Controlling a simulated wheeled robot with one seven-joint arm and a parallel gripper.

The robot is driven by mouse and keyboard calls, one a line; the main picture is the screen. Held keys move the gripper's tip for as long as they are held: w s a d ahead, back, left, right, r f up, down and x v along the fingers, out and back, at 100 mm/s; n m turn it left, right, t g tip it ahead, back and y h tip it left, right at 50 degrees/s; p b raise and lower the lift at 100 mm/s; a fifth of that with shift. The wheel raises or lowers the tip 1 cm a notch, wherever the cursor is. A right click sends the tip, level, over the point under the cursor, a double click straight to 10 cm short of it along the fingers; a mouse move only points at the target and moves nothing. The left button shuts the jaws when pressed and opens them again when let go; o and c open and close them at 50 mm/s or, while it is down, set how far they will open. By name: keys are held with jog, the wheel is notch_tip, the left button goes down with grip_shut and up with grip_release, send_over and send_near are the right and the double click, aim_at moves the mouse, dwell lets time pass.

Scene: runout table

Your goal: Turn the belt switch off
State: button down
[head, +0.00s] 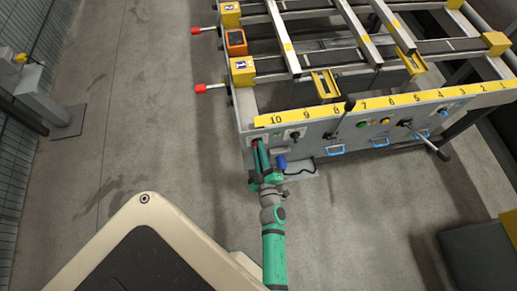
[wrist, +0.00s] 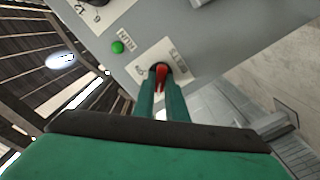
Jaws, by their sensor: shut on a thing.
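The belt switch (wrist: 161,71) is a red handle on a black round base, set in a white label plate (wrist: 146,76) on the grey panel in the wrist view. The plate's lettering is turned and partly hidden. My gripper (wrist: 160,92) has its two green fingers on either side of the red handle, shut on it. In the head view my gripper (head: 258,146) reaches the left end of the panel's front, where a little red shows at the fingertips. Which setting the handle points to cannot be told.
A green RUN lamp (wrist: 117,46) sits beside the switch plate. A black rotary knob (head: 295,135), a black lever (head: 347,112) and blue handles (head: 336,150) line the panel to the right. A blue part (head: 281,162) is close beside my gripper. Open floor lies left.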

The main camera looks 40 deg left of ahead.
jog(key=shift+w+d+f, duration=0.1)
jog(key=shift+d, duration=0.1)
jog(key=c, duration=1.8)
grip_release()
jog(key=shift+c, duration=0.2)
jog(key=shift+o, duration=0.2)
jog(key=shift+a, duration=0.1)
jog(key=v, duration=1.1)
jog(key=shift+a, duration=0.1)
